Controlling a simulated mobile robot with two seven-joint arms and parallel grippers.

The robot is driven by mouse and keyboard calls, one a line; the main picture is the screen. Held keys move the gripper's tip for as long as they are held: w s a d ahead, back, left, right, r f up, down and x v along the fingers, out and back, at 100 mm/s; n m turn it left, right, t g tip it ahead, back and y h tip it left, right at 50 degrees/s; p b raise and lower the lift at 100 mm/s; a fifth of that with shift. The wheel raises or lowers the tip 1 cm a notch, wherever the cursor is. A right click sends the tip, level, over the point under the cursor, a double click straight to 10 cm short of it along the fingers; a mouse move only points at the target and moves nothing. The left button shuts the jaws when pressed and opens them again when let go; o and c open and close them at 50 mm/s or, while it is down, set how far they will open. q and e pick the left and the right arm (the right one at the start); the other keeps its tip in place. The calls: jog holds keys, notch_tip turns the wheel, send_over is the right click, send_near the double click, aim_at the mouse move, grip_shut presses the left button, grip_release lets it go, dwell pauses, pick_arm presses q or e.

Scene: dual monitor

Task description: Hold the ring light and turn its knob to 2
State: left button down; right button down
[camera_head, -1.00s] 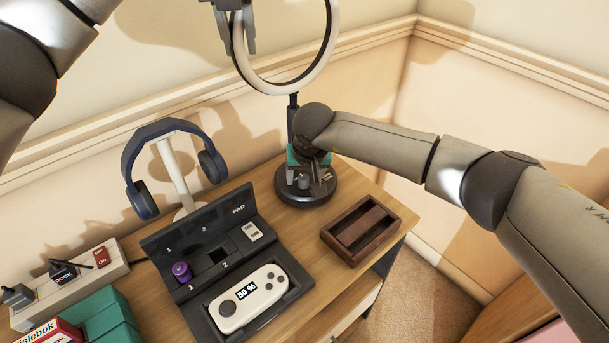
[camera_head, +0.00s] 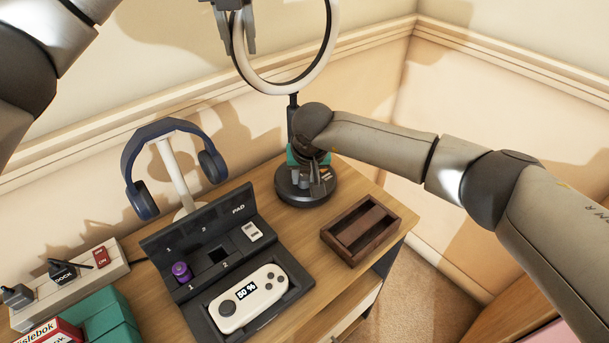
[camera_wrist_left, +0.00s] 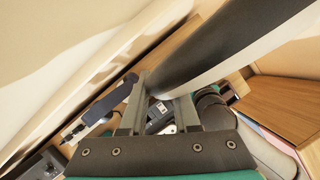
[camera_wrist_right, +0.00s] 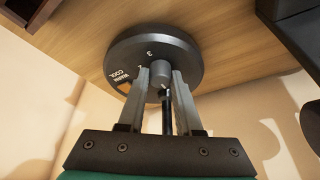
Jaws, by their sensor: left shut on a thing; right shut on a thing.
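The ring light's pale ring (camera_head: 280,88) stands upright on a dark pole above a round black base (camera_head: 297,198) on the desk. My left gripper (camera_head: 238,42) is shut on the ring's left side. The ring's dark and white band (camera_wrist_left: 225,45) fills the upper part of the left wrist view. My right gripper (camera_head: 318,183) is low at the base, shut on the knob. In the right wrist view the grey knob (camera_wrist_right: 161,76) sits between the fingertips. A "3" and "WARM COOL" show on the base; the other marks and the knob's setting are hard to read.
Blue headphones (camera_head: 140,190) hang on a white stand at the left. A dark dock (camera_head: 200,318) holds a white device reading 50 %. A wooden tray (camera_head: 350,258) lies right of the base. A switch strip (camera_head: 125,268) and teal boxes (camera_head: 100,315) are at the lower left.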

jog(key=shift+a, duration=0.1)
jog(key=m+h, duration=0.1)
jog(key=m, duration=0.3)
jog(key=m+h, duration=0.1)
jog(key=m, duration=0.1)
jog(key=shift+a+m+h, duration=0.25)
jog(key=shift+m+h, duration=0.05)
jog(key=m+h, duration=0.1)
jog(key=m, duration=0.1)
jog(key=m+g, duration=0.1)
jog(key=m, duration=0.2)
jog(key=shift+w+a+g+h, duration=0.1)
jog(key=shift+w+g+h, duration=0.05)
jog(key=shift+g+h, duration=0.2)
jog(key=shift+m, duration=0.5)
jog(key=shift+r, duration=0.1)
jog(key=c, duration=0.6)
grip_release()
jog(key=v, duration=1.2)
jog(key=shift+w, duration=0.1)
